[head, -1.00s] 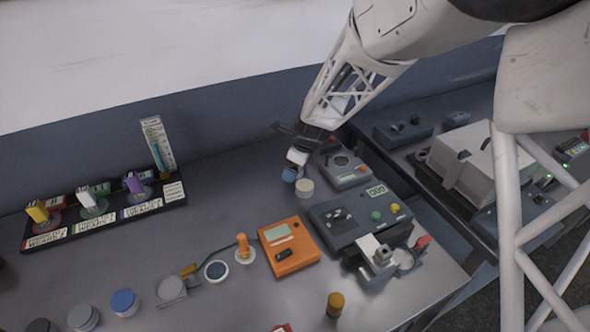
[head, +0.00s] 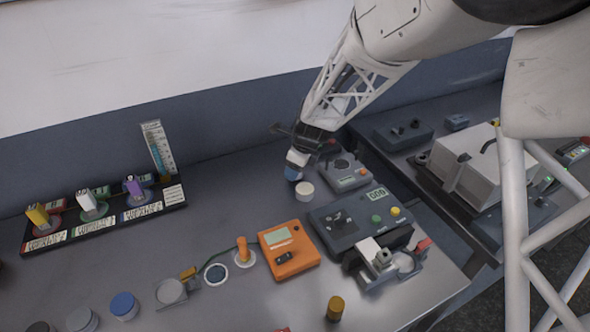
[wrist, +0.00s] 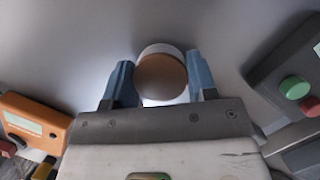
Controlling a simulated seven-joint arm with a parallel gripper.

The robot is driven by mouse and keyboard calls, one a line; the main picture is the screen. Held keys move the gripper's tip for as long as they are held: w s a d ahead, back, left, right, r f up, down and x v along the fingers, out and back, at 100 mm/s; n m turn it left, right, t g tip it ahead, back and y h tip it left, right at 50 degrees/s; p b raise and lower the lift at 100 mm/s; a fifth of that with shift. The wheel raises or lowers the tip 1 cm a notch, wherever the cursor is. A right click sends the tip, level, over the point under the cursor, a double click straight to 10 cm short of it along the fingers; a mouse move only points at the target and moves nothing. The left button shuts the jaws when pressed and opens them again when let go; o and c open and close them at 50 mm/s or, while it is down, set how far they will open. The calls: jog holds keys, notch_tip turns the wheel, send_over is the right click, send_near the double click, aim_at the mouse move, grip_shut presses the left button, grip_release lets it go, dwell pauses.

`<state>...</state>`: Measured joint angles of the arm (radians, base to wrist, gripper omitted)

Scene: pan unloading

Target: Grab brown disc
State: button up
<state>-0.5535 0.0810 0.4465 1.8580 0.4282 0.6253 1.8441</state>
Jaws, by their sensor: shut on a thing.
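The brown disc (wrist: 162,78) is a short round piece with a brown face and a whitish rim, seen between the two blue fingers of my gripper (wrist: 161,80) in the wrist view. My gripper is shut on it. In the head view my gripper (head: 297,172) points down at the bench, and a pale tan round piece (head: 304,190) shows at its fingertips. The far finger and the contact on the disc's sides are partly hidden in the head view.
A grey device (head: 345,173) stands close to the right of my gripper, with a larger button panel (head: 345,222) in front. An orange meter (head: 289,250) is nearer the front. A rack with coloured pieces (head: 105,218) is at the left. The bench left of my gripper is clear.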

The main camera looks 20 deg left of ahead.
jog(key=shift+r, duration=0.5)
jog(key=shift+v, duration=0.95)
jog(key=s+d, duration=0.2)
jog(key=s, duration=0.2)
jog(key=s+d+r, duration=0.1)
jog(key=s+d, duration=0.2)
jog(key=s, duration=0.1)
jog(key=s+d, duration=0.3)
jog(key=s, duration=0.2)
jog(key=shift+s+d+r, duration=0.1)
jog(key=shift+d+r, duration=0.1)
